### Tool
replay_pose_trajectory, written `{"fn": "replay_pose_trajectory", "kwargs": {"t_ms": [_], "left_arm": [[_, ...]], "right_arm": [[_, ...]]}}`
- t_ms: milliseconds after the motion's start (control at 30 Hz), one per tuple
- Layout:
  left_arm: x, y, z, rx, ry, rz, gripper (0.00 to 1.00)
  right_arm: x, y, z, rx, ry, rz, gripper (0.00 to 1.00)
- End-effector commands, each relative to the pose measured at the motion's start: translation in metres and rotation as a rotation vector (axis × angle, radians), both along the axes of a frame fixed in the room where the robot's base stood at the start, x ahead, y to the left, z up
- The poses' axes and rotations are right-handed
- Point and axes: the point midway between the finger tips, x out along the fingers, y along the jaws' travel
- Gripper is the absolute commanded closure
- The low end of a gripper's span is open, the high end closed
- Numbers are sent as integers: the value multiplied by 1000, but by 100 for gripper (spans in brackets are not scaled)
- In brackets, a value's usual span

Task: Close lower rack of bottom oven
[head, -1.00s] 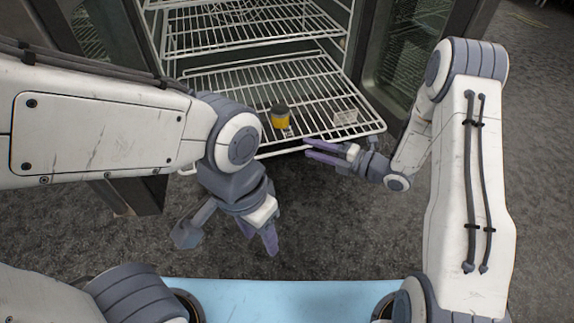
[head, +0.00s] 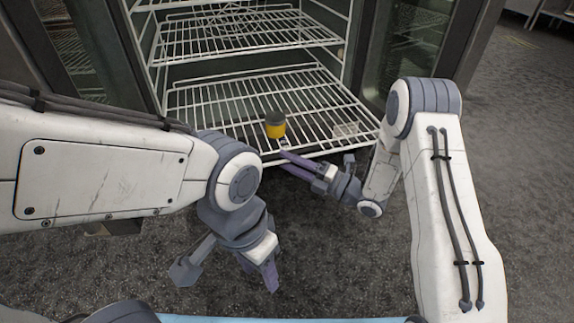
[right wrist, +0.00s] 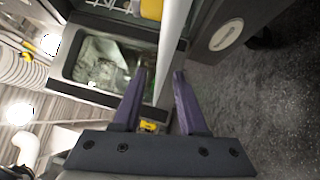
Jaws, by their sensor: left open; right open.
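The lower rack (head: 215,112) is a white wire shelf, pulled out past the front of the open oven. A yellow jar with a grey lid (head: 275,125) stands on it near the front edge. My right gripper (head: 284,161) is open at the rack's front edge, its purple fingers pointing left. In the right wrist view, a white bar (right wrist: 173,40) runs between the open fingers (right wrist: 160,76); I cannot tell whether they touch it. My left gripper (head: 258,276) is open and empty, low in front of the oven, apart from the rack.
A small pale object (head: 345,129) lies at the rack's right front corner. A higher wire rack (head: 240,42) is inside the oven. Open glass doors (head: 415,45) stand on both sides. Dark grey floor (head: 530,180) is clear to the right.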

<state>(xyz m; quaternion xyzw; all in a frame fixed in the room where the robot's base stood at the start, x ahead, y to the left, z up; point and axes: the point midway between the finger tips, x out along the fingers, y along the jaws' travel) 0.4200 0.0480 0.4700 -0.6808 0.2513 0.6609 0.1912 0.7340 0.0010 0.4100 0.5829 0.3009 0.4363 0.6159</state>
Motion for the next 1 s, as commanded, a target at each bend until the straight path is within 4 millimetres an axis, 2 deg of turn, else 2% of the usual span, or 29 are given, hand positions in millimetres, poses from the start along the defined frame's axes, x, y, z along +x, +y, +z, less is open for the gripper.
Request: {"fn": "replay_pose_trajectory", "kwargs": {"t_ms": [100, 367, 400, 467, 500, 1000], "left_arm": [[0, 0, -4, 0, 0, 0, 50], [0, 0, -3, 0, 0, 0, 50], [0, 0, -3, 0, 0, 0, 50], [0, 0, -3, 0, 0, 0, 50], [0, 0, -3, 0, 0, 0, 50], [0, 0, -3, 0, 0, 0, 50]], "right_arm": [[3, 6, 1, 1, 0, 0, 58], [4, 6, 2, 1, 1, -4, 58], [4, 6, 2, 1, 1, -3, 62], [4, 6, 2, 1, 2, -3, 85], [4, 6, 2, 1, 1, -3, 100], [4, 6, 1, 1, 2, -3, 100]]}}
